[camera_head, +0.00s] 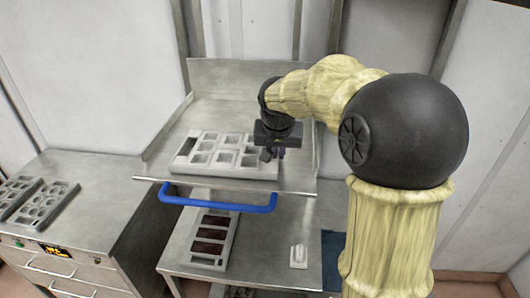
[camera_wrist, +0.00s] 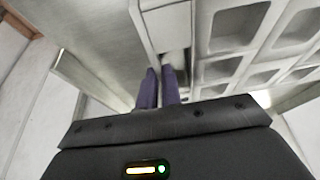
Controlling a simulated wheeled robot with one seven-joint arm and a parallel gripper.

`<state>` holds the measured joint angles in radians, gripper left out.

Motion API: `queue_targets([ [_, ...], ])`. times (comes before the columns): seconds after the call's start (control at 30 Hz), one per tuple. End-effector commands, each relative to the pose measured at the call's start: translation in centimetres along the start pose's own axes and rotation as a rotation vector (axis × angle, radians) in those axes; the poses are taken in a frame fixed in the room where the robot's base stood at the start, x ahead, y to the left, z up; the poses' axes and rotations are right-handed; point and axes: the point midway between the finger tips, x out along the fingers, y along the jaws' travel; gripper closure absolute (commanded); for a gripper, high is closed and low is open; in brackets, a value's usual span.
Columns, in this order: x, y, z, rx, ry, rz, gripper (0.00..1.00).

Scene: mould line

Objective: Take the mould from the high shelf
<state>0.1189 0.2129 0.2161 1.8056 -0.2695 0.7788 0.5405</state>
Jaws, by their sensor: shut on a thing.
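The mould (camera_head: 233,159) is a light grey tray with several square cavities, lying on the metal high shelf (camera_head: 225,112). My gripper (camera_head: 275,154) is at its right end, reaching in from the right. In the wrist view the purple fingers (camera_wrist: 159,88) are close together, shut on the edge part of the mould (camera_wrist: 228,68). The exact contact is partly hidden by the fingers. In the head view the mould looks flat on the shelf; I cannot tell whether it is slightly lifted.
A blue bar handle (camera_head: 218,203) runs along the shelf's front. Below, a table holds a mould with dark-brown cavities (camera_head: 213,238) and a small white item (camera_head: 298,257). Raised metal sides border the shelf.

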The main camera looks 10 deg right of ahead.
Motion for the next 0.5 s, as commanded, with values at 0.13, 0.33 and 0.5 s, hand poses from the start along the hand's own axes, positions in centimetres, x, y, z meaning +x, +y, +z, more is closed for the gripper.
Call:
queue_targets([
  [0.13, -1.8, -0.1, -0.8, 0.001, 0.009, -0.003, 1.00],
  [0.33, -5.2, -0.1, -2.3, 0.002, 0.009, -0.003, 1.00],
  [0.5, -7.6, 0.0, -3.2, 0.002, 0.006, -0.003, 1.00],
])
